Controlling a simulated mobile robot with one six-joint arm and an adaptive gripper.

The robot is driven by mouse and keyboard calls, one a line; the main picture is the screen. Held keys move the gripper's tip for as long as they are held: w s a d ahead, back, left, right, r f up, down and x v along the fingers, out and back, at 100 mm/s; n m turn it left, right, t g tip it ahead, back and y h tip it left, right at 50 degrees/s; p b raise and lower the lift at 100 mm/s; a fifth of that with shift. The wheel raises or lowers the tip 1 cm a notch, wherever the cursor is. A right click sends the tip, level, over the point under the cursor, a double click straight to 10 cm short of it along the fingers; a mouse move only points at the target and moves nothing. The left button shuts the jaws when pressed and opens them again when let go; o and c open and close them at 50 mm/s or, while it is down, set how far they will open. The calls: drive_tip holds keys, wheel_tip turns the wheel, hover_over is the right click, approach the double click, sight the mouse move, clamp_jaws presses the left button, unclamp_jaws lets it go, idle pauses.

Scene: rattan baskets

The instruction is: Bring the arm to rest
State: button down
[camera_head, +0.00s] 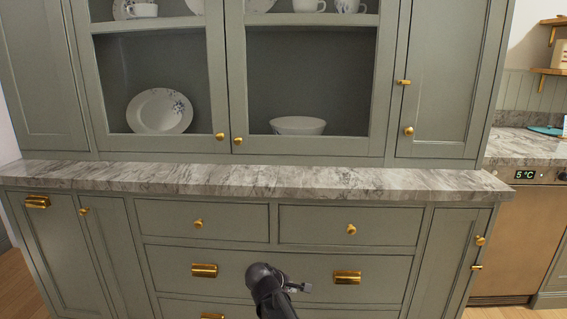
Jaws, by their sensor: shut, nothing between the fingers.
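My black arm rises from the bottom edge, in front of the drawers of a grey-green cabinet. My gripper (299,287) shows small and dark at the right of the arm's end. It is shut and empty. It is seen in front of the wide middle drawer (275,272), between that drawer's two brass handles. The gap between it and the drawer front is hard to judge.
A marble counter ledge (250,180) runs across the cabinet above my arm. Behind glass-style doors stand a patterned plate (160,111), a white bowl (298,125) and cups. Brass knobs and handles stick out from the fronts. An appliance (517,235) stands at right.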

drive_tip(key=s+d+f+m+g+y, duration=0.2)
drive_tip(key=s+d+m+g+y, duration=0.1)
drive_tip(key=s+d+m, duration=0.45)
drive_tip(key=s+d+f+m+g+y, duration=0.3)
drive_tip(key=s+d+m+g, duration=0.1)
drive_tip(key=s+d+m, duration=0.4)
wheel_tip(320, 180, up, 33)
drive_tip(key=a+n+p, duration=0.1)
drive_tip(key=p, duration=3.2)
drive_tip(key=shift+s, duration=0.2)
